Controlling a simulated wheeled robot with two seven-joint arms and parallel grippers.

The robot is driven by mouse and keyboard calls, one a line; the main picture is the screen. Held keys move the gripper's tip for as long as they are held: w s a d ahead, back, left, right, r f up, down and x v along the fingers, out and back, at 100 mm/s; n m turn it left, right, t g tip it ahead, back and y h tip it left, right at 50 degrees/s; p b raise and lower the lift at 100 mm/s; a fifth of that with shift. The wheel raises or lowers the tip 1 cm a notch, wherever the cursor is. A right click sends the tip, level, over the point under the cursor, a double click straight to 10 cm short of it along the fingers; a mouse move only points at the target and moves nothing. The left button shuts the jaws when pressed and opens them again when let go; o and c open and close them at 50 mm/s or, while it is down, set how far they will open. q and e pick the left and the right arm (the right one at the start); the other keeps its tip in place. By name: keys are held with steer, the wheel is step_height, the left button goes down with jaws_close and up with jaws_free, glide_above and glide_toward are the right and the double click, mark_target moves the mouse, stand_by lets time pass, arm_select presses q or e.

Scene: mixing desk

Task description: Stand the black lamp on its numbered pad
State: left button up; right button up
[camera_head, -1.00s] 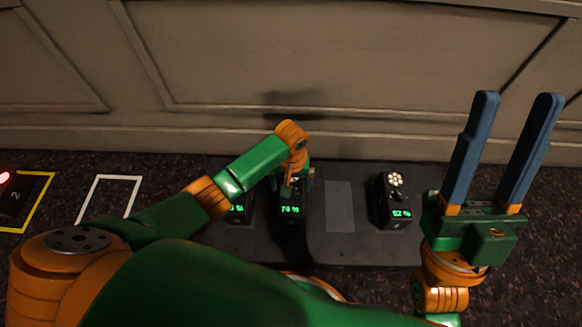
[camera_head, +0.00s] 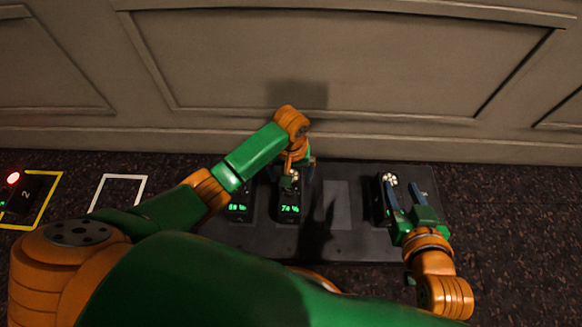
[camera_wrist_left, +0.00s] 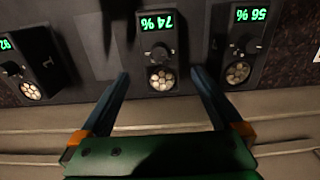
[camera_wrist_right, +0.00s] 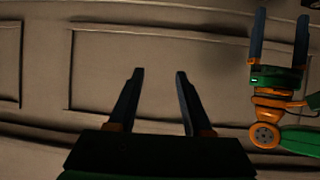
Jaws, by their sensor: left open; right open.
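Three black boxy lamps with green readouts stand in a row on a dark board; I cannot tell which one the task means. The middle lamp (camera_head: 289,208) reads 74 %. The left lamp (camera_head: 239,204) reads 56 % in the left wrist view (camera_wrist_left: 240,48). The right lamp (camera_head: 382,208) is partly behind my right gripper (camera_head: 407,186), which is open; its fingers (camera_wrist_right: 160,72) are empty in its wrist view. My left gripper (camera_wrist_left: 160,74) is open, its fingertips on either side of the middle lamp's round lit end (camera_wrist_left: 161,78). A dark block (camera_head: 27,193) marked 2 lies far left.
The dark board (camera_head: 335,248) has a bare grey patch (camera_head: 336,203) between the middle and right lamps. A white outline (camera_head: 121,177) encloses bare floor. A panelled wall (camera_head: 340,60) stands behind.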

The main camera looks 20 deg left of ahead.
arm_select(q)
steer(key=shift+r+p, duration=0.4)
steer(key=shift+r, duration=0.45)
steer(key=shift+s+d, duration=0.1)
steer(key=s+d+f+m+t+h, duration=0.1)
steer(key=s+d+m+t+h, duration=0.1)
steer(key=s+d+m+t, duration=0.15)
steer(key=s+a+r+m+t, duration=0.2)
steer(key=s+a+r+t, duration=0.2)
steer(key=a+r, duration=0.3)
steer(key=shift+s+y, duration=0.4)
steer(key=shift+s, duration=0.1)
arm_select(e)
steer(key=s+d+f+g+h, duration=0.1)
steer(key=s+f+g, duration=0.3)
steer(key=s+f, duration=0.1)
steer(key=shift+s+d+f, duration=0.2)
steer(key=shift+d+f, duration=0.15)
